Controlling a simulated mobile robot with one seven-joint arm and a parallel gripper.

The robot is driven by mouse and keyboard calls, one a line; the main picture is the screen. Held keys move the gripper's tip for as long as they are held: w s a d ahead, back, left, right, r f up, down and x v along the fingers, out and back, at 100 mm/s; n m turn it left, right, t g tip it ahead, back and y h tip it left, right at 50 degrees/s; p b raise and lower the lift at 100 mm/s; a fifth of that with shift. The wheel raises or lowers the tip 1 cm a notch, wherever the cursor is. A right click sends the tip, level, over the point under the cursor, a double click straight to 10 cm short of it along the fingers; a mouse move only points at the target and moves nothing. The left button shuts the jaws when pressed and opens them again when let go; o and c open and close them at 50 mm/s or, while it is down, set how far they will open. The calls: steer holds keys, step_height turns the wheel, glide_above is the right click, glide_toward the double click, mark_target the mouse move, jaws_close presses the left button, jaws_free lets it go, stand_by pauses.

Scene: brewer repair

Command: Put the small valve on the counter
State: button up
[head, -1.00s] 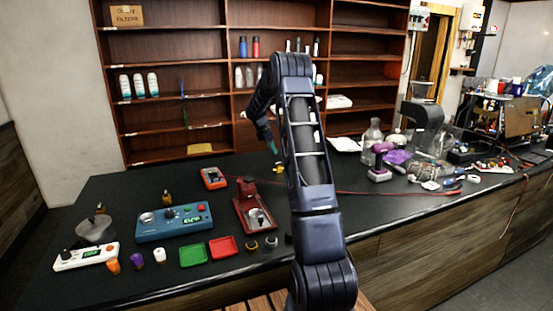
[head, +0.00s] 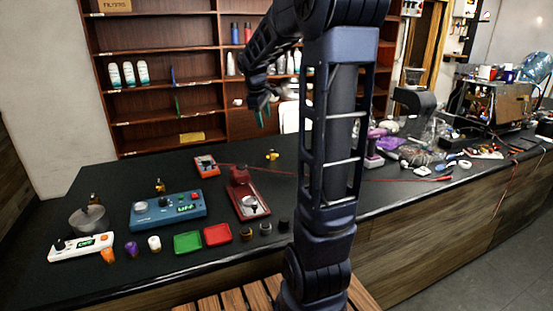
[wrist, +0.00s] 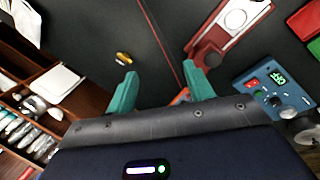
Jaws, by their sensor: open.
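A small yellow, brass-like piece, which looks like the small valve (head: 272,156), lies on the dark counter (head: 330,180) behind the red stand. It also shows in the wrist view (wrist: 123,58), above and beside the left fingertip and apart from both fingers. My gripper (head: 265,114), with green fingers, hangs above the counter near the piece. In the wrist view my gripper (wrist: 156,72) is open, with nothing between its fingers.
A red stand (head: 247,197), an orange meter (head: 206,165), a blue control box (head: 167,210), and green (head: 188,242) and red (head: 217,234) trays stand left of my arm. A thin red cable crosses the counter. Clutter fills the right end.

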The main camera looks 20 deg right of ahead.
steer(key=s+a+f+m+y, duration=0.1)
steer(key=s+a+m, duration=0.1)
steer(key=s, duration=0.7)
steer(key=s+a+f+m+t, duration=0.1)
steer(key=s+m, duration=0.3)
steer(key=s, duration=0.6)
steer(key=s+a+f+m+t+y, duration=0.1)
steer(key=s+a+m, duration=0.2)
steer(key=s, duration=0.6)
steer(key=shift+s+a+f+y, duration=0.15)
steer(key=shift+a+y, duration=0.15)
